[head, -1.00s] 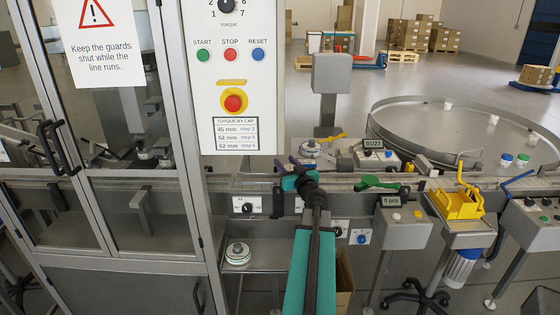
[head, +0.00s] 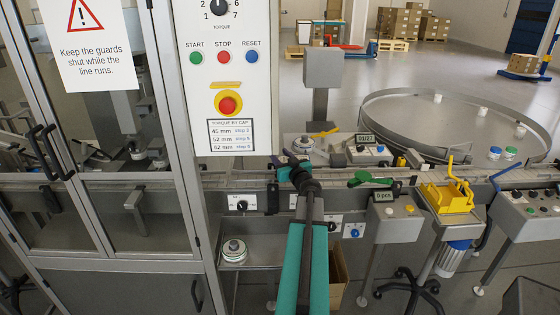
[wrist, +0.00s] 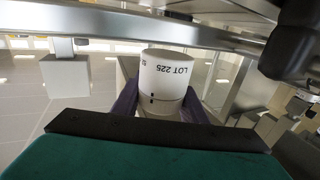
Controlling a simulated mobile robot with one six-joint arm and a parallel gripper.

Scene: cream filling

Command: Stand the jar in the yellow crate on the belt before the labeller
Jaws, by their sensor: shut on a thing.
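My gripper (head: 287,163) is over the belt (head: 232,178), just right of the guarded cabinet, in the head view. In the wrist view its purple fingers (wrist: 159,100) are shut on a white jar (wrist: 166,72) marked LOT 225. The arm hides the jar in the head view. The yellow crate (head: 446,199) stands on a wheeled stand to the right, in front of the belt. I cannot tell what lies in it. A unit with a 01/27 display (head: 366,139), perhaps the labeller, stands behind the belt.
A guarded cabinet (head: 95,200) and a control panel (head: 224,60) stand at the left. A green handle (head: 370,178) and a 0 pcs counter (head: 384,196) lie along the belt's front. A round table (head: 450,110) with several jars is behind right.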

